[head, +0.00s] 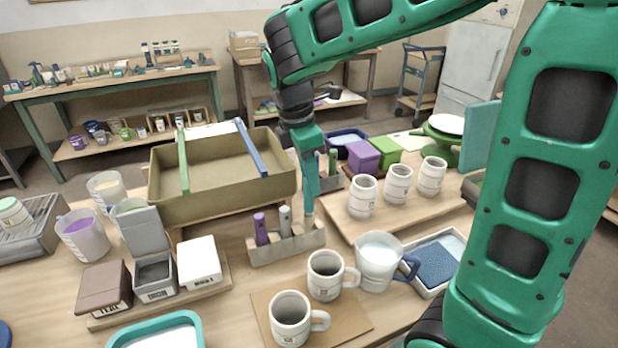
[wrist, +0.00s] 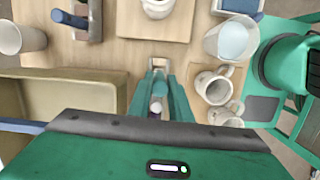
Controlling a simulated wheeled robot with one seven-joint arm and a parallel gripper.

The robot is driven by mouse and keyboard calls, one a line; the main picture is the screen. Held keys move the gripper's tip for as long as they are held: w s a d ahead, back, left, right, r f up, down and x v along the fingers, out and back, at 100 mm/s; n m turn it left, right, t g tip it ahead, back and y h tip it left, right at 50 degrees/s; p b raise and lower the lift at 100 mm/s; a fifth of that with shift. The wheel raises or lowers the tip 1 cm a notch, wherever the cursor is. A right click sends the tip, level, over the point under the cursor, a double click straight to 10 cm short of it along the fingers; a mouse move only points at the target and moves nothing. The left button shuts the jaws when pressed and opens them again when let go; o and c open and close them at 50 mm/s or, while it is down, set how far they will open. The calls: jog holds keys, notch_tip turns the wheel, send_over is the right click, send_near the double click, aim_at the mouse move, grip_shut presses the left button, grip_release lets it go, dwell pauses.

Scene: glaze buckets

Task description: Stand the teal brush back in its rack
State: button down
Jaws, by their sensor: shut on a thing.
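The brush rack (head: 272,250) is a light block on the table, with a purple-handled brush (head: 261,229) and a grey-handled brush (head: 285,221) upright in it. My gripper (head: 309,192) points down over the rack's right end, shut on the teal brush. A tan part of that brush (head: 309,204) shows below the fingers, close to the rack's right end. Its handle is mostly hidden by my similarly coloured fingers. I cannot tell whether its lower end is inside a slot. In the wrist view my fingers (wrist: 158,76) hide most of the rack.
Two mugs (head: 325,277) (head: 291,318) stand on a board in front of the rack. A jug (head: 379,262) is to the right, with three white cups (head: 397,185) beyond. A large olive basin (head: 225,204) stands behind left. Lidded boxes (head: 199,262) are at left.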

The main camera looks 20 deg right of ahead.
aim_at(313, 212)
jog(key=shift+f, duration=1.45)
jog(key=shift+f, duration=1.8)
dwell(1.2)
jog(key=c, duration=1.2)
grip_release()
jog(key=shift+o, duration=0.2)
jog(key=shift+r, duration=0.1)
